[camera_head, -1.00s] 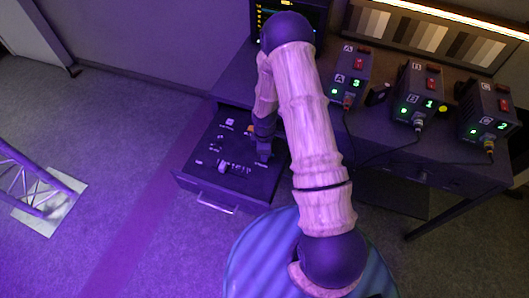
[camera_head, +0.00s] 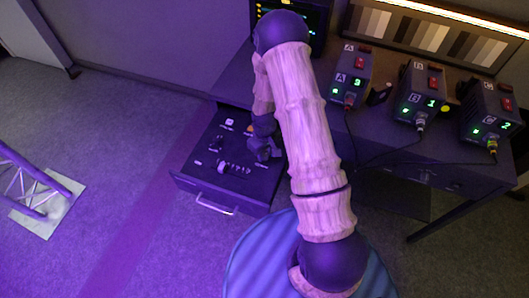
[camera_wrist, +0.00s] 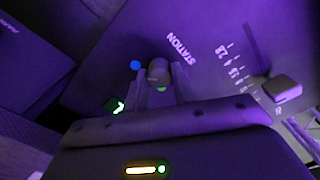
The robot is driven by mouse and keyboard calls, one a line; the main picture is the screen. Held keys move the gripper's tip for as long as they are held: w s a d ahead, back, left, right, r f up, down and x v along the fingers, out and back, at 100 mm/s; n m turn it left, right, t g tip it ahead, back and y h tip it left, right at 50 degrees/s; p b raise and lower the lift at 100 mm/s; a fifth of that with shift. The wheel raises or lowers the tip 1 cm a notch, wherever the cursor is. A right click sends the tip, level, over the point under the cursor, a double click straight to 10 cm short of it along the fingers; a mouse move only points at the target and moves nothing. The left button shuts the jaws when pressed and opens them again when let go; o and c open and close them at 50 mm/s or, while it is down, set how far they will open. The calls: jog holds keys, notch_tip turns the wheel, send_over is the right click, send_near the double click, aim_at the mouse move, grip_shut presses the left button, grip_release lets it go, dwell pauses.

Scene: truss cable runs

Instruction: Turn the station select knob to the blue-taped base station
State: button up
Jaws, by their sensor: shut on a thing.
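The station select knob (camera_wrist: 157,71) is a small dark round knob beside the STATION lettering in the wrist view. My gripper (camera_wrist: 160,79) has its two fingers on either side of the knob and is shut on it. A blue dot (camera_wrist: 136,65) and a green dot (camera_wrist: 162,89) lie on the panel near the knob. In the head view my gripper (camera_head: 263,152) is at the right part of the drawer panel (camera_head: 245,188) and hides the knob. Base stations A (camera_head: 351,77), B (camera_head: 419,93) and C (camera_head: 487,110) stand on the desk, showing 3, 1 and 2. I cannot make out blue tape on them.
A square slider cap (camera_wrist: 282,89) sits beside a numbered scale on the panel. The drawer's front handle (camera_head: 216,205) faces the open floor. Cables run from the stations across the desk (camera_head: 385,135). A truss (camera_head: 30,185) stands at the far left.

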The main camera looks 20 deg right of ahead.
jog(key=shift+w+m, duration=0.1)
jog(key=shift+m, duration=0.2)
jog(key=o, duration=1)
jog(key=shift+r, duration=0.15)
notch_tip(320, 180, up, 17)
jog(key=shift+b, duration=0.3)
jog(key=shift+r, duration=0.1)
